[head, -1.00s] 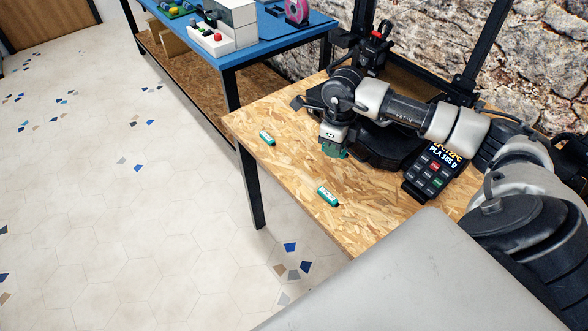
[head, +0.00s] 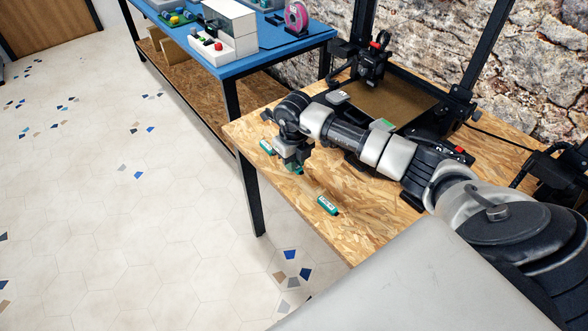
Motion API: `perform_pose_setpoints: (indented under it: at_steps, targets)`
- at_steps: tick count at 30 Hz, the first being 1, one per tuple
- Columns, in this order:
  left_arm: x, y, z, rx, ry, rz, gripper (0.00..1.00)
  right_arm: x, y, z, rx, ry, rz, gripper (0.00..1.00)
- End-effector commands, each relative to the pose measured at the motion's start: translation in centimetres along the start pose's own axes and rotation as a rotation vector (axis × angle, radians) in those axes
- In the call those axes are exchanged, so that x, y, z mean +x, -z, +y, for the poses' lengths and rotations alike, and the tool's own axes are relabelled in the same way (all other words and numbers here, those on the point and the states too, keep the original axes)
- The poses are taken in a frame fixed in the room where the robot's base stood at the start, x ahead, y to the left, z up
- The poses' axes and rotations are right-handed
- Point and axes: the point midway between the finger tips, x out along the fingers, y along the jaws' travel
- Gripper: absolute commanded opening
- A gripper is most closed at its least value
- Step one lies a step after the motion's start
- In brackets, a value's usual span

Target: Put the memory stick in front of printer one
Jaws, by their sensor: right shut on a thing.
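My right gripper (head: 292,164) is shut on a small teal piece, mostly hidden between the fingers, low over the wooden table at its left part. The piece looks like the memory sticks lying there. One teal memory stick (head: 266,147) lies near the table's left edge, just left of the gripper. Another teal stick (head: 327,205) with a pale label lies nearer, by the front edge. A black-framed printer (head: 372,68) with a brown bed (head: 400,104) stands behind my right arm; no number is readable. My left gripper is not in view.
The wooden table (head: 345,239) has bare room around the near stick. My right arm hides most of the printer's front and control panel. A blue-topped bench (head: 270,54) with a white box and pink spool (head: 297,17) stands behind left. A stone wall is behind.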

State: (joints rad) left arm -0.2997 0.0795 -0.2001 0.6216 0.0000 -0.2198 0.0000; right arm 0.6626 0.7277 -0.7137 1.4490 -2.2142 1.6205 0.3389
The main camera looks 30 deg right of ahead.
Motion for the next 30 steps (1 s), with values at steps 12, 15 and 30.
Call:
perform_pose_setpoints:
  at_steps: [12, 15, 30]
  targets:
    - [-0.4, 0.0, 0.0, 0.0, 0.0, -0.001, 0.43, 4.0, 0.0, 0.0, 0.0, 0.0, 0.0, 0.0]
    - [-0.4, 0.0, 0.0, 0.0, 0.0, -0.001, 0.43, 4.0, 0.0, 0.0, 0.0, 0.0, 0.0, 0.0]
    - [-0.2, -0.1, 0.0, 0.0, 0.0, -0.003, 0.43, 4.2, 0.0, 0.0, 0.0, 0.0, 0.0, 0.45]
